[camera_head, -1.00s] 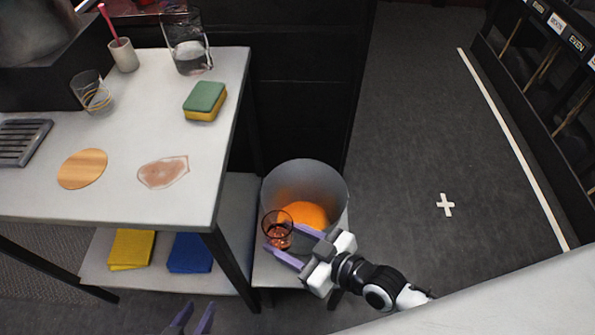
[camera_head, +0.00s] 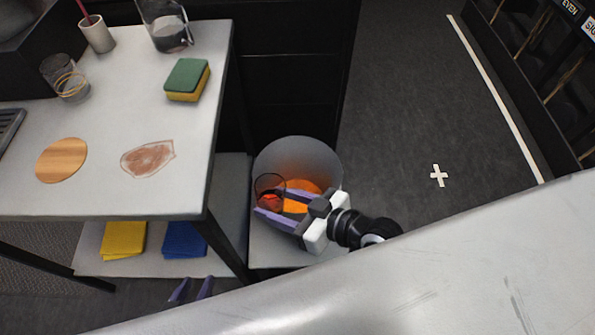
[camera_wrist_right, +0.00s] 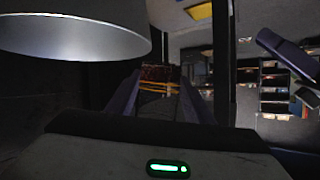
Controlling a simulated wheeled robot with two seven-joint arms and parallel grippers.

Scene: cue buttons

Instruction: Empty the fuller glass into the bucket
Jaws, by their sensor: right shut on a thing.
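My right gripper (camera_head: 285,212) is shut on a clear glass (camera_head: 268,183) with reddish content low inside. It holds the glass at the near left rim of the grey bucket (camera_head: 325,160); whether the glass is tilted is hard to tell. An orange patch shows inside the bucket. In the right wrist view the held glass (camera_wrist_right: 160,80) shows orange bands between the fingers, and the bucket (camera_wrist_right: 75,38) hangs at upper left. A second glass (camera_head: 58,70) with yellowish bands stands on the table. My left gripper (camera_head: 192,289) is open and empty, low in front of the table.
The white table (camera_head: 110,110) bears a sponge (camera_head: 187,79), a jug (camera_head: 165,25), a cup with a pink stick (camera_head: 97,35), a wooden disc (camera_head: 62,160) and a brownish stain (camera_head: 148,158). Yellow (camera_head: 123,240) and blue (camera_head: 184,240) cloths lie on the lower shelf. Floor at right is clear.

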